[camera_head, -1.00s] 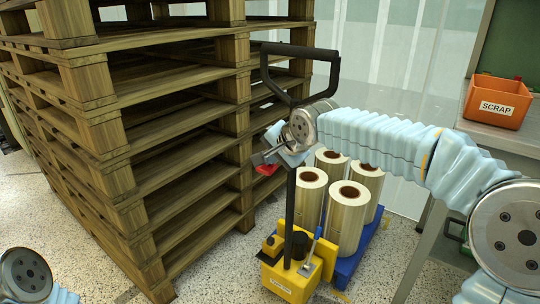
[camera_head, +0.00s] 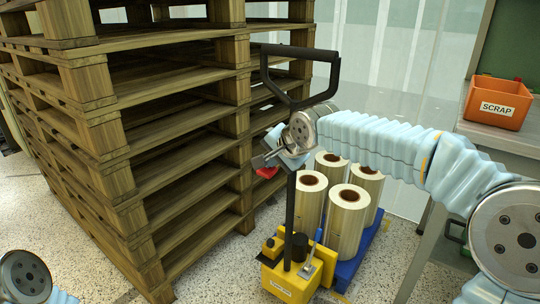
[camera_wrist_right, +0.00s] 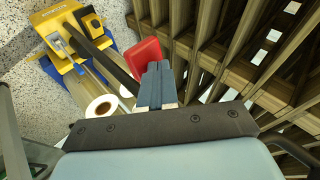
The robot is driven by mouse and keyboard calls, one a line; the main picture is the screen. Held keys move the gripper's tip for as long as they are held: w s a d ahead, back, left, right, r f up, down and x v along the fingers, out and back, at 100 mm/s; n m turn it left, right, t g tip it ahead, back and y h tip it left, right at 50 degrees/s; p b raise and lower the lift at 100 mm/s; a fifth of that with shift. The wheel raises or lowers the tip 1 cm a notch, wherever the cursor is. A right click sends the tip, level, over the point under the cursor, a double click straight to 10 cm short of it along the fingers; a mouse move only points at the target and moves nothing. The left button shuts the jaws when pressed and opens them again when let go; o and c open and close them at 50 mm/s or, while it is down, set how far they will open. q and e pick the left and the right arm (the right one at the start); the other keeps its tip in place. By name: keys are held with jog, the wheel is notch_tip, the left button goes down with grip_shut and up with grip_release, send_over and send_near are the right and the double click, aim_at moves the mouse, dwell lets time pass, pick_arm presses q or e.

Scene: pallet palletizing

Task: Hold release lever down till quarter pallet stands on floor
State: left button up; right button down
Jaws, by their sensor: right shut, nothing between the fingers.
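The yellow pallet truck (camera_head: 290,281) stands on the floor with a black column and a black loop handle (camera_head: 300,52). A red lever (camera_head: 267,172) sits below the handle; it also shows in the wrist view (camera_wrist_right: 147,60). My right gripper (camera_head: 262,160) is shut, with its fingertips right at the red lever; the wrist view shows the fingers (camera_wrist_right: 155,82) against it, with nothing between them. The blue quarter pallet (camera_head: 347,268) carries several wrapped rolls (camera_head: 347,222). I cannot tell whether its underside touches the floor. My left gripper is out of view.
A tall stack of wooden pallets (camera_head: 165,150) stands close on the left of the truck and gripper. An orange SCRAP bin (camera_head: 497,103) sits on a grey bench at the right. Pale floor is open in front of the truck.

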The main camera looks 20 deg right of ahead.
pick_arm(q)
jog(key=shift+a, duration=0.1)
pick_arm(e)
jog(key=shift+r+p, duration=0.5)
jog(key=shift+r, duration=0.15)
pick_arm(q)
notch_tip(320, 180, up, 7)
jog(key=p, duration=0.6)
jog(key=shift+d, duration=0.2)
pick_arm(e)
notch_tip(320, 180, up, 8)
jog(key=shift+w+d, duration=0.15)
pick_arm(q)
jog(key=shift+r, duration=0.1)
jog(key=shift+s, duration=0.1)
